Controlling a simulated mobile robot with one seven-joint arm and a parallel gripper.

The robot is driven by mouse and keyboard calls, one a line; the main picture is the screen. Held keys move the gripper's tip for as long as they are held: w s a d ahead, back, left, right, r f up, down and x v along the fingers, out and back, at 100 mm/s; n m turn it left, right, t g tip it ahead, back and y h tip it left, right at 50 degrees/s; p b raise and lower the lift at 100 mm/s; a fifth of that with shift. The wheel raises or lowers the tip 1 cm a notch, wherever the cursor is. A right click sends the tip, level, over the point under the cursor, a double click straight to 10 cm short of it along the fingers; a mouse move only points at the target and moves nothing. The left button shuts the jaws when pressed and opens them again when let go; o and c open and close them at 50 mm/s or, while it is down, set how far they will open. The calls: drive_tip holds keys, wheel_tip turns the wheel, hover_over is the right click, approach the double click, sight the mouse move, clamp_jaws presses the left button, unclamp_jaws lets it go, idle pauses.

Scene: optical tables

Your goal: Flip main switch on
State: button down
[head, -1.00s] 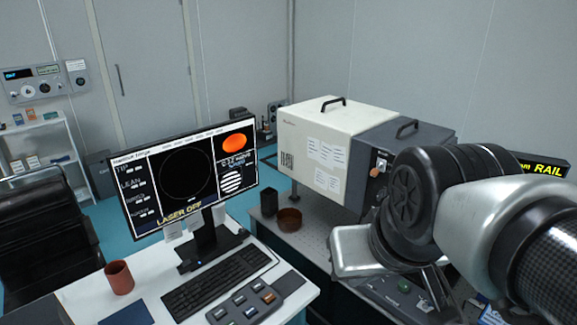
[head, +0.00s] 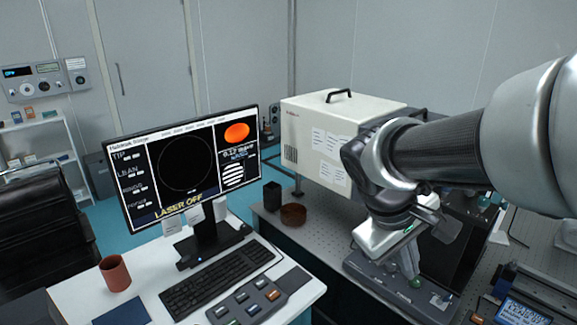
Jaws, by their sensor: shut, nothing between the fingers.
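The white and grey instrument housing (head: 325,120) stands at the back of the optical table in the head view. Its grey front, where a small switch-like control showed earlier, is now mostly hidden behind my arm. A grey control panel (head: 365,277) lies lower on the table, with a green round button (head: 416,282) and a small lever (head: 440,301). I cannot tell which control is the main switch. My gripper (head: 446,229) is shut and empty, above the panel and in front of the housing; its fingertips are hard to make out. The monitor (head: 190,165) reads LASER OFF.
The desk on the left holds a keyboard (head: 215,278), a button box (head: 246,303) and a reddish cup (head: 115,273). A dark cup (head: 272,196) and a brown bowl (head: 293,214) stand on the perforated table (head: 325,228). A small display unit (head: 520,312) is at the lower right.

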drive_tip(key=w+d+f+n+h+b, duration=0.8)
drive_tip(key=w+d+f+h, duration=0.1)
drive_tip(key=w+f, duration=0.45)
drive_tip(key=w+a+f+n+t+b, duration=0.2)
drive_tip(key=w+f+n+t, duration=0.1)
drive_tip(key=w, duration=0.3)
drive_tip(key=w+a+f+n+t+h+b, duration=0.1)
drive_tip(key=w+a+f+n+t+b, duration=0.1)
drive_tip(key=w+f+n+t, duration=0.2)
drive_tip(key=w+a+f+n+t+h+b, duration=0.1)
drive_tip(key=w+a+f+n+t+b, duration=0.1)
drive_tip(key=w+f+n, duration=0.4)
drive_tip(key=shift+w+a+f+n+t+b, duration=0.1)
drive_tip(key=shift+w+n+t+b, duration=0.1)
drive_tip(key=shift+w+t, duration=0.35)
drive_tip(key=shift+w+f+n+t+b, duration=0.15)
drive_tip(key=shift+w+t, duration=0.2)
drive_tip(key=shift+w, duration=0.3)
drive_tip(key=shift+r, duration=0.1)
